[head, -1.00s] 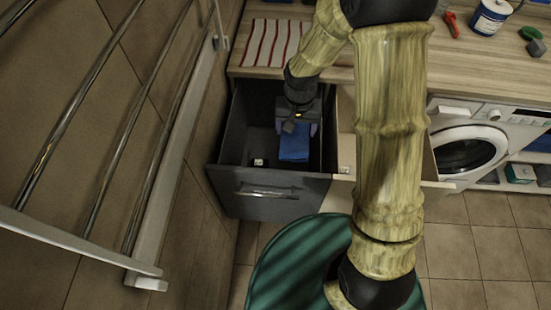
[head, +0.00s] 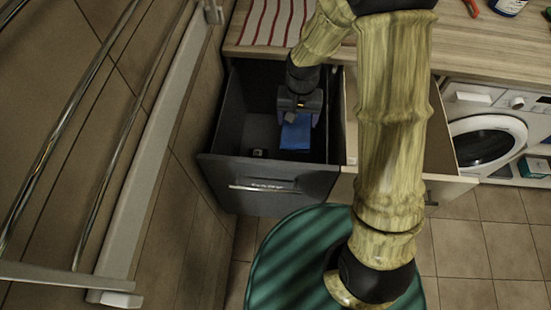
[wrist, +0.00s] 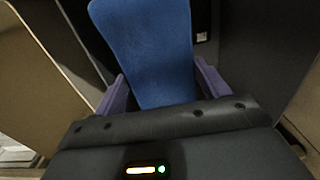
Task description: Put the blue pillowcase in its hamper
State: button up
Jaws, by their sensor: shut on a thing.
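The blue pillowcase (head: 296,134) is a folded blue cloth inside the opening of the dark grey pull-out hamper (head: 268,187). My gripper (head: 297,116) points down into that hamper and is shut on the pillowcase. In the wrist view the pillowcase (wrist: 148,50) stretches out from between the purple fingers (wrist: 155,95). I cannot tell whether its lower end touches the hamper floor. The dark hamper is open, and a small pale label shows inside it.
A cream pull-out hamper (head: 446,186) stands open just right of the dark one, partly behind my arm. A metal drying rack (head: 150,160) runs along the left wall. A red-striped cloth (head: 270,22) lies on the wooden counter; a washing machine (head: 490,140) stands at right.

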notch_tip(320, 180, down, 25)
jog(key=b, duration=2.3)
jog(key=shift+r, duration=0.1)
jog(key=shift+f+b, duration=1.25)
jog(key=shift+f, duration=1.9)
jog(key=shift+f+b, duration=0.65)
jog(key=shift+f, duration=1.2)
jog(key=shift+f, duration=0.1)
jog(key=o, duration=1.2)
